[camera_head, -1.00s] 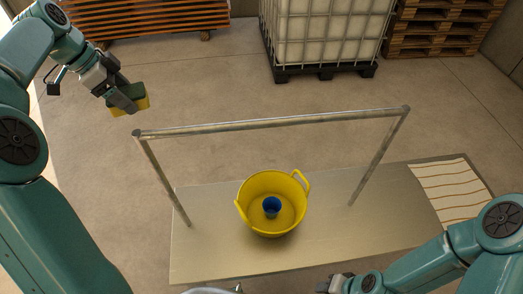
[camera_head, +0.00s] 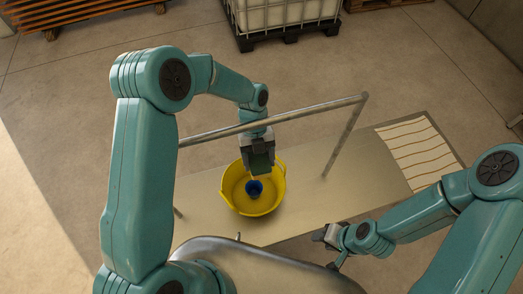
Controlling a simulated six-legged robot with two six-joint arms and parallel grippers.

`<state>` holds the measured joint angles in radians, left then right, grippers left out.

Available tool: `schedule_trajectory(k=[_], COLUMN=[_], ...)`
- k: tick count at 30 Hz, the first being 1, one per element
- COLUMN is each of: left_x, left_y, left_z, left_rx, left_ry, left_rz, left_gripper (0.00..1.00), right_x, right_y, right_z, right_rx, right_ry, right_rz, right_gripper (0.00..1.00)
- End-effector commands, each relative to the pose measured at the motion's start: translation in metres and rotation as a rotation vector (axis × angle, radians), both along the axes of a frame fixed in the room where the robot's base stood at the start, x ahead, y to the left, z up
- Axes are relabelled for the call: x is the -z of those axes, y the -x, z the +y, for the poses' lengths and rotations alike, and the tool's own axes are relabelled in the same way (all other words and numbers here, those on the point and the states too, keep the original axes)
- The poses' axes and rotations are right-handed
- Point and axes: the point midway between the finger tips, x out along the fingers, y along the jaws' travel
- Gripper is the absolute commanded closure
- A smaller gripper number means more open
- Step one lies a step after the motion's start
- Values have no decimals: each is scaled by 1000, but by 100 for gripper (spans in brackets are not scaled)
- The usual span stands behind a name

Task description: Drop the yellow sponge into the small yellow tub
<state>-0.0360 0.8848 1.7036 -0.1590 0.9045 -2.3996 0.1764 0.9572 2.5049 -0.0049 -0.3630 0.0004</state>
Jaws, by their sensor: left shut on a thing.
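My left gripper (camera_head: 258,146) points down over the yellow tub (camera_head: 228,196) and is shut on the sponge (camera_head: 260,160). The sponge's dark green face shows; its yellow part is mostly hidden from this view. The sponge covers part of the tub's far rim in the picture, and I cannot tell its exact height above it. The tub stands upright on the table, with a small blue cup (camera_head: 254,187) inside. My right gripper (camera_head: 328,236) is low near the table's front edge, away from the tub; its jaws are too small to read.
A metal rail (camera_head: 320,109) on posts spans the table (camera_head: 310,200), and my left arm crosses it in the picture. A striped cloth (camera_head: 412,152) lies at the table's right end. A caged white tank (camera_head: 285,15) stands on the floor behind. The table right of the tub is clear.

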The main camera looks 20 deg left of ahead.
Motion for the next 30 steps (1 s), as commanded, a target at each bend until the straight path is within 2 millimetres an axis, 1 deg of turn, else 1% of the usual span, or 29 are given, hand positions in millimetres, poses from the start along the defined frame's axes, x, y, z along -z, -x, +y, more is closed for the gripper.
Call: schedule_trajectory(k=[5, 12, 16, 19, 26, 27, 28, 29, 30], left_x=[13, 43, 57, 61, 60, 60, 60, 60, 60], left_y=[3, 3, 2, 1, 0, -1, -1, 0, 0], left_z=[1, 2, 2, 2, 2, 2, 2, 2, 2], left_rx=[2, -2, -2, -1, 0, 0, 0, 0, 0], left_ry=[0, 0, -1, 0, -1, -1, 0, 0, 0], left_rz=[1, 2, 0, 0, -1, -1, 0, 0, 0], left_gripper=[61, 61, 61, 61, 61, 20, 10, 3, 3], right_x=[7, 22, 27, 28, 27, 27, 27, 27, 27], right_y=[0, 0, 0, 0, 0, 0, 0, 0, 0], right_z=[0, 0, 0, 0, 0, 0, 0, 0, 0], right_rx=[0, 0, 0, 0, 0, 0, 0, 0, 0], right_ry=[0, 0, 0, 0, 0, 0, 0, 0, 0], right_rz=[0, 0, 0, 0, 0, 0, 0, 0, 0], right_gripper=[57, 57, 57, 57, 57, 57, 57, 57, 57])
